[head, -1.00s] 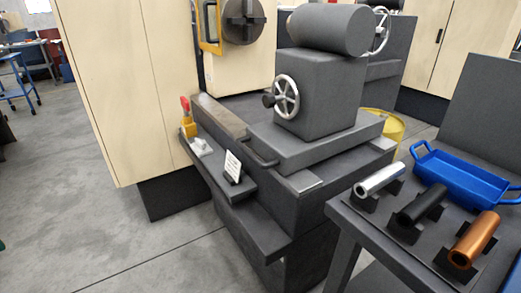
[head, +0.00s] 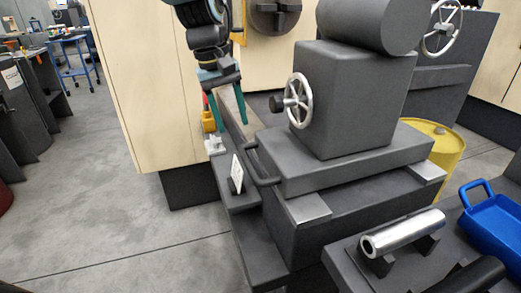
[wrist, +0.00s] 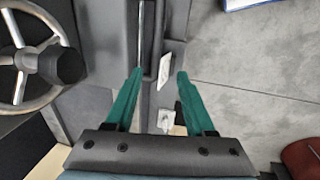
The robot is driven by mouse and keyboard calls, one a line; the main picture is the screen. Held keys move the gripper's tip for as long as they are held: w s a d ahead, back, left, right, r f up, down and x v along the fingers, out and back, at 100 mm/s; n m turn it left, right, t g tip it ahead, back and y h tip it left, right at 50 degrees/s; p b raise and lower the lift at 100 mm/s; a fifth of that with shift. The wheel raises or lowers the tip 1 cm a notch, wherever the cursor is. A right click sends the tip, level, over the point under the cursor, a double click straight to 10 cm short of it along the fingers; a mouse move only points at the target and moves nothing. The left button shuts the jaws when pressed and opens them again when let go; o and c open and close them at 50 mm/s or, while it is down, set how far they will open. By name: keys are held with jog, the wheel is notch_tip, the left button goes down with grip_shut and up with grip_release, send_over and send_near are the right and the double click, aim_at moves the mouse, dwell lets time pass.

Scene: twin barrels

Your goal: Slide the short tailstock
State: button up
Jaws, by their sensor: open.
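The near tailstock (head: 350,105) is a dark grey block with a round barrel on top and a silver handwheel (head: 299,100) on its left face. It stands on a grey base plate on the bed. My gripper (head: 228,121) is open and empty, pointing down above the rail, beyond and left of the handle. In the wrist view its teal fingers (wrist: 160,74) are spread, with the handle beyond them.
A white label card (head: 236,174) stands on the side ledge, near the handle. A red and yellow part (head: 208,121) is farther back. A second handwheel (head: 440,32) is behind. A silver cylinder (head: 402,233) and blue tray (head: 496,210) lie on the right bench.

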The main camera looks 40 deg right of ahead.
aim_at(246, 158)
jog(key=d+f, duration=0.1)
jog(key=f, duration=0.6)
jog(key=s+d+f+p, duration=0.1)
jog(key=f, duration=0.2)
jog(key=shift+s+d+f, duration=0.1)
jog(key=shift+d+f, duration=0.15)
jog(key=shift+d, duration=0.05)
jog(key=shift+c, duration=0.2)
grip_shut()
dwell(0.9)
